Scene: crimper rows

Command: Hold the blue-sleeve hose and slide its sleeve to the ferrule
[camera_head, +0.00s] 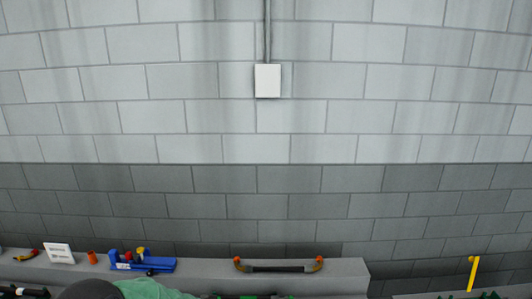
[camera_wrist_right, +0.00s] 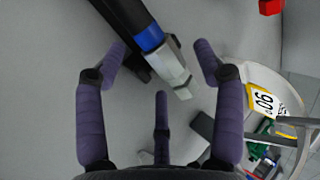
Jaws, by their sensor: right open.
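In the right wrist view a black hose (camera_wrist_right: 120,14) comes in from the top, with a blue sleeve (camera_wrist_right: 149,39) around it. Just below the sleeve is a pale metal ferrule end (camera_wrist_right: 170,66). My right gripper (camera_wrist_right: 160,62) is open, with its purple fingers spread. The ferrule end shows between the fingers, and I see no finger closed on it. Whether any finger touches it I cannot tell. Neither gripper shows in the head view, and my left gripper is in no view. The blue-sleeve hose cannot be made out in the head view.
A grey ledge (camera_head: 340,276) runs along the wall, bearing a blue tool (camera_head: 150,265), a white card (camera_head: 60,252) and a dark bar with orange ends (camera_head: 278,268). A dark rounded shape (camera_head: 90,290) and green cloth (camera_head: 150,289) show below. A yellow numbered plate (camera_wrist_right: 262,102) is beside the gripper.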

